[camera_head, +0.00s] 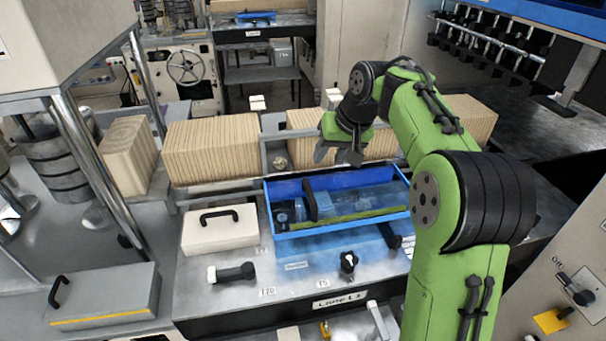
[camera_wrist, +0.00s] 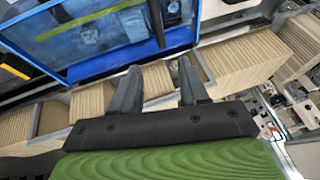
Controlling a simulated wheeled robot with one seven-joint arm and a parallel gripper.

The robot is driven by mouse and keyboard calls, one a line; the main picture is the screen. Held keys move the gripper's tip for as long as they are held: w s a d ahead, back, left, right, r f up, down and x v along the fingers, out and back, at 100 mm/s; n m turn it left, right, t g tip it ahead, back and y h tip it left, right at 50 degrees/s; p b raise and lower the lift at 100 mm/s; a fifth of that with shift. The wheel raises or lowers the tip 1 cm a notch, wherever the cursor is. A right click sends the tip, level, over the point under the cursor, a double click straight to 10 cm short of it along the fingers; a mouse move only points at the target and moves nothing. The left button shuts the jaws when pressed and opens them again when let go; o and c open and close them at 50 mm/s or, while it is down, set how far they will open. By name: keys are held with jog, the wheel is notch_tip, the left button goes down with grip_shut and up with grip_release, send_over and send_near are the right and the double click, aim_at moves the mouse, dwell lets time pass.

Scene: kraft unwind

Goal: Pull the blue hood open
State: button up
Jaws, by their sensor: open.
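The blue hood (camera_head: 343,225) is a clear-walled box with a blue frame, sitting on the grey machine top in the middle of the head view. It looks shut, with dim parts inside. A black bar handle (camera_head: 309,200) stands out on its left half. My gripper (camera_head: 338,154) is above the hood's back edge, fingers down, open and empty. In the wrist view the hood (camera_wrist: 110,62) fills the upper left, and the handle (camera_wrist: 155,22) shows at the top, beyond my two spread fingers (camera_wrist: 157,85). The fingers look apart from both.
Wood-coloured stacks (camera_head: 212,149) line the back behind the hood. A cream lid with a black handle (camera_head: 218,230) lies to its left. A black knob (camera_head: 348,262) and a lever (camera_head: 231,272) stand in front. A chrome post (camera_head: 95,180) rises at left.

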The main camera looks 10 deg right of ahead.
aim_at(310, 190)
jog(key=x, duration=1.5)
jog(key=shift+f, duration=0.3)
jog(key=shift+s+d, duration=0.1)
grip_shut()
